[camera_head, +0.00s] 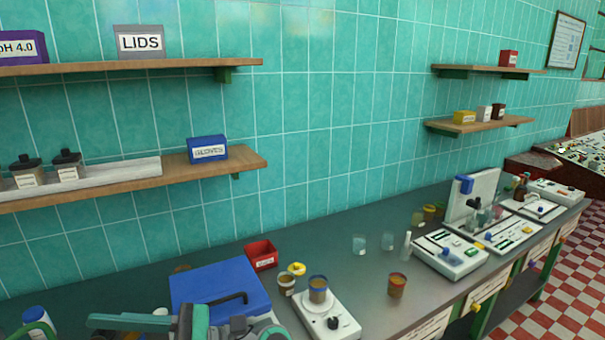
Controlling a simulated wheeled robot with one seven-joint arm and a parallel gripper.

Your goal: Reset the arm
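Green and grey parts at the bottom left of the head view look like links of my arm (190,322). They are cut off by the lower edge and lie in front of a blue box (218,279) on the counter. I can make out no fingertips, so my gripper and anything in it are out of sight.
The grey counter (340,251) holds a red bin (261,255), a white device with a cup (328,317), a brown cup (397,286) and clear beakers (359,244). White instruments (450,253) stand farther right. Wooden shelves (130,184) jut from the tiled wall.

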